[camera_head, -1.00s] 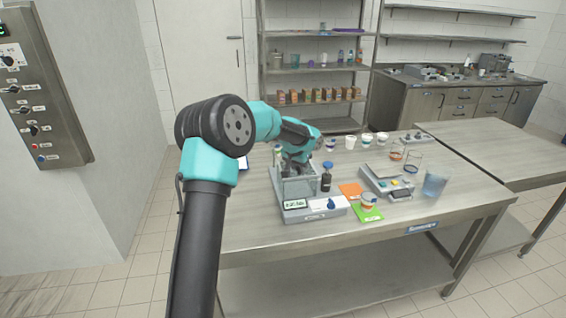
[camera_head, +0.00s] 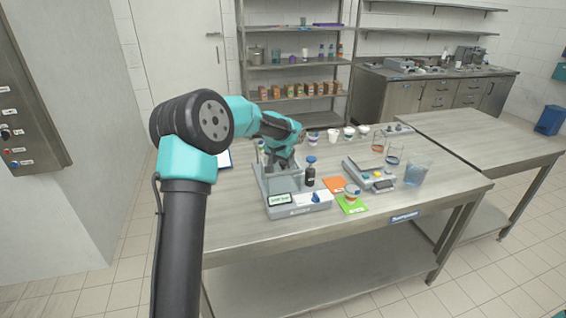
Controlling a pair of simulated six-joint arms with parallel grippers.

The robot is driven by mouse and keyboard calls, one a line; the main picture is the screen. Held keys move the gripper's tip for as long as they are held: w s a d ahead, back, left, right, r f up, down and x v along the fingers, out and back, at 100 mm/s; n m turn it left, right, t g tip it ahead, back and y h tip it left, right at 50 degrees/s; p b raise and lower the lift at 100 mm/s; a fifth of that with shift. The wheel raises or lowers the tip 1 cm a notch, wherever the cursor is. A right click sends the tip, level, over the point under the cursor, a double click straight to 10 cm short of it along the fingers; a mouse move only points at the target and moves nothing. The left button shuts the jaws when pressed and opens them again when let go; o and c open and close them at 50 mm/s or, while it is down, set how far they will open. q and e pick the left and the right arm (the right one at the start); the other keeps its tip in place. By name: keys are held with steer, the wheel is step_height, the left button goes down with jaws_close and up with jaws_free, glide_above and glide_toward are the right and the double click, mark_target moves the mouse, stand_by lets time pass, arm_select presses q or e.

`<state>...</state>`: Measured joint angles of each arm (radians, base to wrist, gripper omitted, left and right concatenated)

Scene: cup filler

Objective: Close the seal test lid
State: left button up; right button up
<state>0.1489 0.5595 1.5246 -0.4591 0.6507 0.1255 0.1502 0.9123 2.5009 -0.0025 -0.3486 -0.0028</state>
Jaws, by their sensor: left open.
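The seal tester (camera_head: 298,209) is a grey box near the front left of the steel table, with a small display and a blue knob on its front. Its clear-walled chamber (camera_head: 287,184) stands behind the panel. My left gripper (camera_head: 279,165) points down at the chamber's top, at its back part. It is open, with nothing seen between its fingers. The lid cannot be told apart from the clear walls, and the gripper and wrist cover part of that area. Whether the gripper touches the lid cannot be told. My right gripper is out of view.
A dark bottle with a blue cap (camera_head: 310,172) stands close to the chamber's right. Several cups stand behind.

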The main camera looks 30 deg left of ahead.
arm_select(q)
steer(key=v, duration=1.6)
steer(key=shift+s+r, duration=0.2)
steer(key=shift+r, duration=0.15)
steer(key=s+d+f+n+t+h, duration=0.1)
steer(key=d+f+n+h, duration=0.1)
steer(key=d+f, duration=1.1)
steer(key=d+f+n+t+h, duration=0.1)
steer(key=d+f+h, duration=0.1)
steer(key=d+f, duration=1.05)
steer(key=s+a+f+g, duration=0.1)
steer(key=s+f+g, duration=0.1)
steer(key=s+f, duration=1)
steer(key=s+a+f+m+g, duration=0.1)
steer(key=s+a+f+g, duration=0.1)
steer(key=s+f, duration=0.9)
steer(key=s+g, duration=0.1)
steer(key=s, duration=0.4)
steer(key=shift+s+a+f+m+g, duration=0.2)
steer(key=shift+f+m+g, duration=0.1)
steer(key=shift+f, duration=0.05)
